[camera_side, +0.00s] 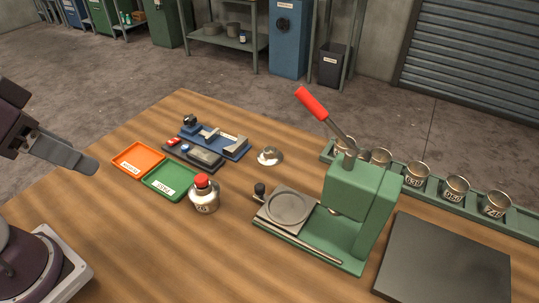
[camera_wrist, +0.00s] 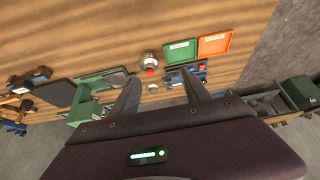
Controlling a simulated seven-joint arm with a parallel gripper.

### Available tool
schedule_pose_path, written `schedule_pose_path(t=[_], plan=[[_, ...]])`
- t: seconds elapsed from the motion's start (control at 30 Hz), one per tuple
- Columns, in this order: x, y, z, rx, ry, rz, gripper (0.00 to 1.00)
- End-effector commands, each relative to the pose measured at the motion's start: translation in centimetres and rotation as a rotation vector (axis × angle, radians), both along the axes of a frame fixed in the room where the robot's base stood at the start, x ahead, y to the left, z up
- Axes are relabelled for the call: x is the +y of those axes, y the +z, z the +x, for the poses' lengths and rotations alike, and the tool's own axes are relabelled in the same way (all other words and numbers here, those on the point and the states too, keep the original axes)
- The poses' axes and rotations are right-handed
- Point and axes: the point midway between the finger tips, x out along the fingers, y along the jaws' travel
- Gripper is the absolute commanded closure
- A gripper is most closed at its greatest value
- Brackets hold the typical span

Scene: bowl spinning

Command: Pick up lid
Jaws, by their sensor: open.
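My gripper (camera_side: 92,164) is at the far left of the side view, above the table and apart from everything on it. In the wrist view my gripper (camera_wrist: 161,75) has its two fingers spread with nothing held between them. A round metal canister (camera_side: 203,203) with a red knob on top (camera_side: 202,181) stands upright on the table; the canister also shows in the wrist view (camera_wrist: 149,58). A small shiny metal piece (camera_side: 270,156) lies behind it to the right. I cannot tell for sure which of these is the lid.
An orange tray (camera_side: 138,151) and a green tray (camera_side: 153,189) lie left of the canister. A blue fixture (camera_side: 235,152) stands behind. A green press (camera_side: 350,205) with a red-handled lever and a rack (camera_side: 425,194) of several metal cups occupy the right. The wooden front table area is clear.

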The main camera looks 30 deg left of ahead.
Motion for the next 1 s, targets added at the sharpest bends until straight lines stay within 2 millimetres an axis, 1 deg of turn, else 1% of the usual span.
schedule_pose_path(t=[0.17, 0.2, 0.27, 0.33, 0.37, 0.4, 0.47, 0.5, 0.53, 0.57, 0.6, 0.67, 0.7, 0.77, 0.8, 0.9, 1.0], plan=[[0.0, 0.0, 0.0, 0.000, 0.000, 0.000, 0.45], [0.0, 0.2, 0.2, 0.003, -0.007, 0.000, 0.45], [-0.2, 0.9, 1.3, 0.019, -0.038, -0.001, 0.45], [-0.7, 2.2, 4.2, 0.056, -0.115, -0.002, 0.45], [-0.9, 2.9, 5.9, 0.076, -0.161, -0.002, 0.45], [-1.3, 3.5, 8.7, 0.101, -0.229, 0.001, 0.45], [-1.8, 3.8, 13.1, 0.136, -0.334, 0.008, 0.45], [-2.1, 3.5, 16.0, 0.156, -0.403, 0.016, 0.45], [-2.4, 3.1, 18.3, 0.171, -0.456, 0.024, 0.45], [-2.6, 2.4, 20.5, 0.185, -0.508, 0.034, 0.45], [-3.0, 1.2, 23.4, 0.202, -0.582, 0.048, 0.45], [-3.7, -1.3, 27.5, 0.226, -0.694, 0.074, 0.45], [-4.2, -3.4, 29.9, 0.241, -0.772, 0.094, 0.45], [-5.0, -6.7, 32.9, 0.261, -0.883, 0.124, 0.45], [-5.6, -8.8, 34.5, 0.270, -0.953, 0.144, 0.45], [-6.7, -13.5, 37.0, 0.290, -1.096, 0.181, 0.45], [-7.4, -16.1, 38.1, 0.297, -1.181, 0.203, 0.45]])
